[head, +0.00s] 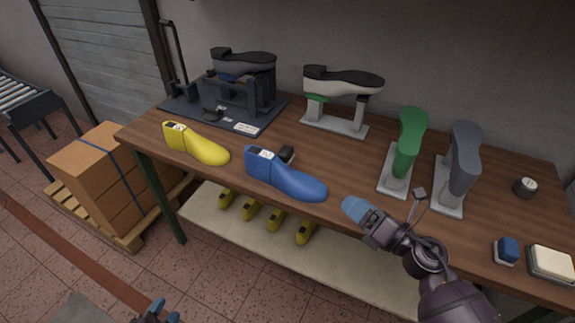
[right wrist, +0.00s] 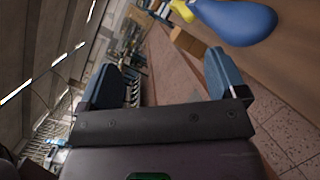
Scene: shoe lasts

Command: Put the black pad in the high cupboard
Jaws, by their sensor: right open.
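A small black block (head: 286,154) sits on the workbench behind the blue shoe last; it may be the black pad, but it is partly hidden and I cannot be sure. No high cupboard shows in either view. My right gripper (head: 356,210) is over the bench's front edge, to the right of the blue last and apart from it. In the right wrist view its two blue fingers (right wrist: 162,80) are spread with nothing between them. My left gripper (head: 158,309) shows only its tips at the bottom of the head view, low over the floor, away from the bench.
The workbench (head: 345,155) holds a yellow last (head: 196,146), the blue last (head: 284,176), green (head: 409,145) and grey (head: 464,160) lasts on stands, and a dark fixture (head: 240,85). A round black object (head: 525,187) and blue block (head: 507,250) are at right. Boxes (head: 100,175) stand left.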

